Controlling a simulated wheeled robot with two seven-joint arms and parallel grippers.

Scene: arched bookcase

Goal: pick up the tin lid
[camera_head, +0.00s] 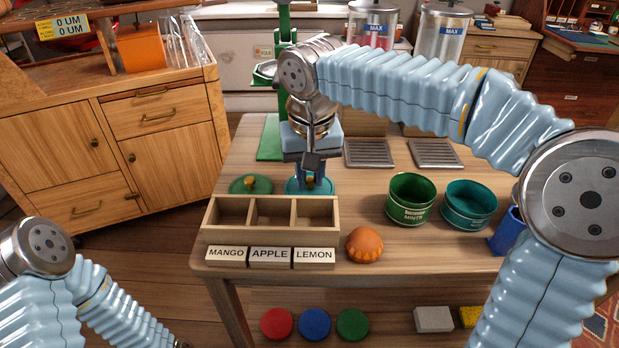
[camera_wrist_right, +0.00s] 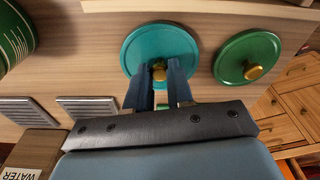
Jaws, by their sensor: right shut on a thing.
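A teal tin lid (camera_head: 296,185) with a brass knob lies on the wooden table behind the divided box. My right gripper (camera_head: 312,181) points down over it. In the right wrist view the two blue fingers (camera_wrist_right: 160,80) are shut on the knob of the teal lid (camera_wrist_right: 137,43). I cannot tell whether the lid is off the table. A green lid (camera_head: 240,186) with a brass knob lies to its left, and it also shows in the wrist view (camera_wrist_right: 236,48). My left arm is at lower left; its gripper is out of view.
An open green tin (camera_head: 410,211) and an open teal tin (camera_head: 470,216) stand to the right. The three-part wooden box (camera_head: 272,236) with MANGO, APPLE and LEMON labels is at the front edge. An orange fluted thing (camera_head: 364,245) sits beside it. Two metal grates (camera_head: 368,153) lie behind.

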